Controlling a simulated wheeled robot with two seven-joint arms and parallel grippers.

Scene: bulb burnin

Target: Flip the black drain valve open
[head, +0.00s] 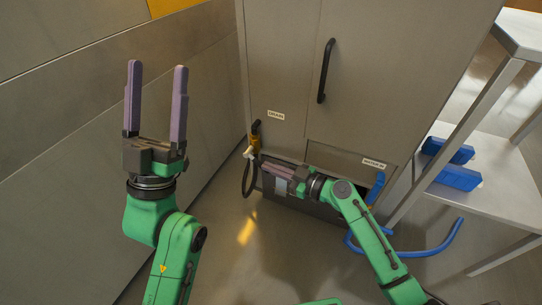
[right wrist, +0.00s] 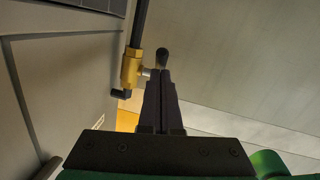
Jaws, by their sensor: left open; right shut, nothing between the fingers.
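The drain valve shows as a small yellow brass fitting (head: 255,137) low on the cabinet front, below the DRAIN label. In the right wrist view its brass body (right wrist: 131,68) is at upper left, with a silver stem pointing right. A black rounded tip (right wrist: 162,56), seemingly the valve's lever, shows just past my fingertips; the rest of it is hidden behind them. My right gripper (head: 262,166) is shut and empty, close beside the valve; I cannot tell whether it touches. In the wrist view its fingers (right wrist: 160,77) are together. My left gripper (head: 157,72) is open, raised, empty.
A black hose (head: 246,180) hangs below the valve. The cabinet (head: 276,60) has a black door handle (head: 326,70). A blue hose (head: 430,250) lies on the floor at right, near a metal shelf stand (head: 510,175) with blue objects (head: 458,177). A wall stands at left.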

